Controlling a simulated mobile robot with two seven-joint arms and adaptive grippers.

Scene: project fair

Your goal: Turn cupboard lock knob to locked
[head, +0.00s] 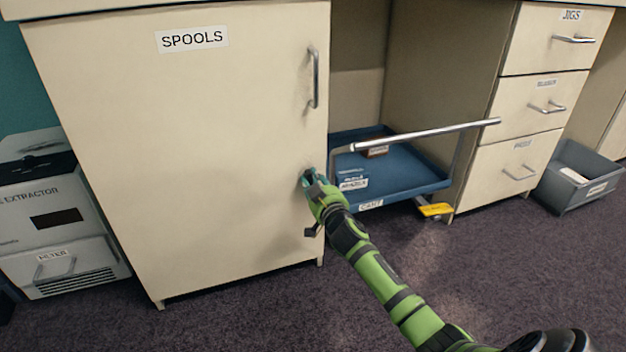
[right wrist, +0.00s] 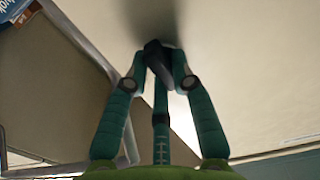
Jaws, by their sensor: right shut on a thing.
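The cream cupboard (head: 190,150) labelled SPOOLS has its door closed. My right gripper (head: 309,177) is at the right side of the door, below the bar handle (head: 314,78). In the right wrist view, its teal fingers are shut on the dark lock knob (right wrist: 156,60), which sticks out from the pale door. In the head view the fingers largely hide the knob, and I cannot read which way it is turned. My left gripper is not in view.
A blue cart (head: 405,180) with a metal push bar and small boxes stands right of the cupboard. A drawer unit (head: 530,110) and a grey bin (head: 580,185) are further right. A white extractor (head: 60,220) stands at the left. Carpet in front is clear.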

